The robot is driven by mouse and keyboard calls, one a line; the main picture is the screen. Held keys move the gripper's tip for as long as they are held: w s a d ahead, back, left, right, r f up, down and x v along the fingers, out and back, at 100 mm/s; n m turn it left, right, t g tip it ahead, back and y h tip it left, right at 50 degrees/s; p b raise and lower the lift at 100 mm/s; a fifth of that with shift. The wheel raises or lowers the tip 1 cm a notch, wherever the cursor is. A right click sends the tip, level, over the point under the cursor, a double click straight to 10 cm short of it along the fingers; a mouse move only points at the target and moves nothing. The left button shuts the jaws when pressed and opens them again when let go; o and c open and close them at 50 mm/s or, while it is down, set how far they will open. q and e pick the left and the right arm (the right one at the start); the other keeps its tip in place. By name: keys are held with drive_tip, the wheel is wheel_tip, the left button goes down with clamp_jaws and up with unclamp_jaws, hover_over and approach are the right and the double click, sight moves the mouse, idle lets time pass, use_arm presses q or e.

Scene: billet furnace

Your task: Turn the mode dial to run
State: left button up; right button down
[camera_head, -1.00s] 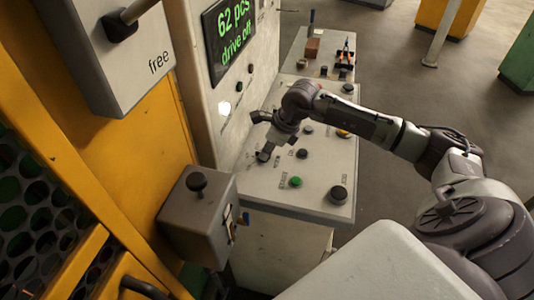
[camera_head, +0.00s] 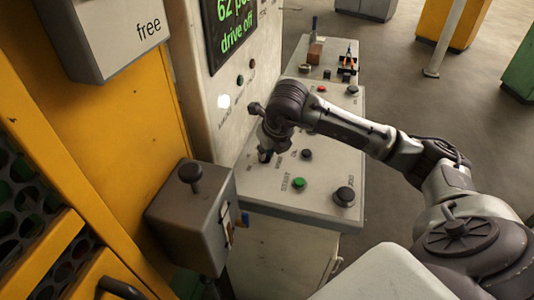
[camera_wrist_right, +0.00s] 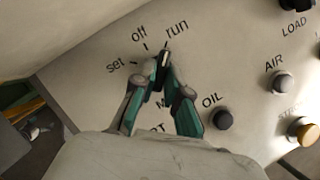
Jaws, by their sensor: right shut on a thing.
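The mode dial (camera_wrist_right: 163,60) shows in the right wrist view, with the labels set, off and run around its upper side. Its light pointer mark leans up and right, toward the run label (camera_wrist_right: 177,29). My right gripper (camera_wrist_right: 160,78) is shut on the dial, one fingertip at each side. The fingers hide much of the dial's body. In the head view my right gripper (camera_head: 265,150) reaches down to the back left of the sloped control panel (camera_head: 270,192). My left gripper is not in view.
A display (camera_head: 230,30) reads "drive off" in green. The panel carries a green button (camera_head: 299,184), a large black knob (camera_head: 344,196) and several other buttons. A grey box with a black knob (camera_head: 190,172) stands at the panel's left.

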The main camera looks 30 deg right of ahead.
idle(0.5)
drive_tip(key=c, duration=1.2)
unclamp_jaws()
drive_tip(key=shift+r, duration=0.1)
drive_tip(key=v, duration=1.2)
